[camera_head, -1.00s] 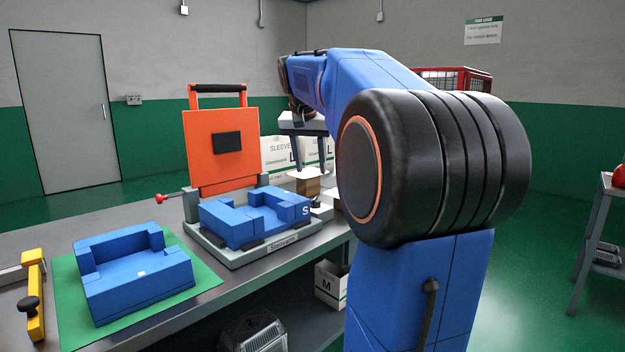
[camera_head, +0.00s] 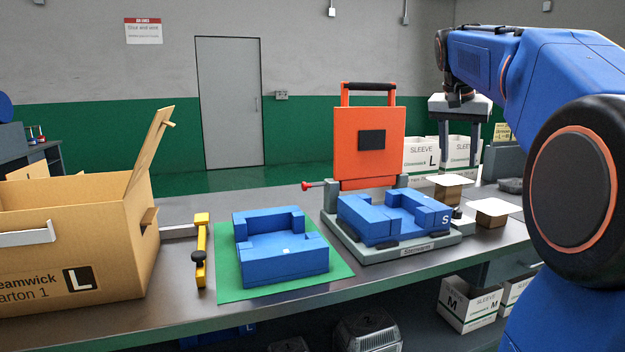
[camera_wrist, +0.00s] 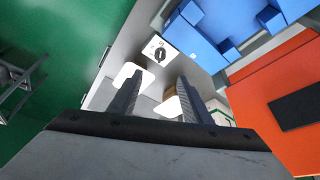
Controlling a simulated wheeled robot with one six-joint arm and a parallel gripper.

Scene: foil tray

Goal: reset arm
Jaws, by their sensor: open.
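My gripper (camera_head: 459,165) hangs from my raised blue arm at the right of the head view, fingers pointing down. In the wrist view (camera_wrist: 160,78) its two dark fingers stand apart with nothing held between them. Below the fingers are a small carton-like block with a white top (camera_head: 450,181) and a second one (camera_head: 492,210) on the bench. The press with an orange lid (camera_head: 369,140) stands open, left of my gripper. A blue form marked S (camera_head: 372,221) sits in its grey base. The gripper appears clear of these things.
A blue form (camera_head: 285,262) lies on a green mat (camera_head: 232,285). A yellow clamp (camera_head: 201,250) and a large open carton (camera_head: 95,235) stand further left. White sleeve boxes (camera_head: 420,152) are behind the press. Boxes marked M (camera_head: 465,306) sit below the bench.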

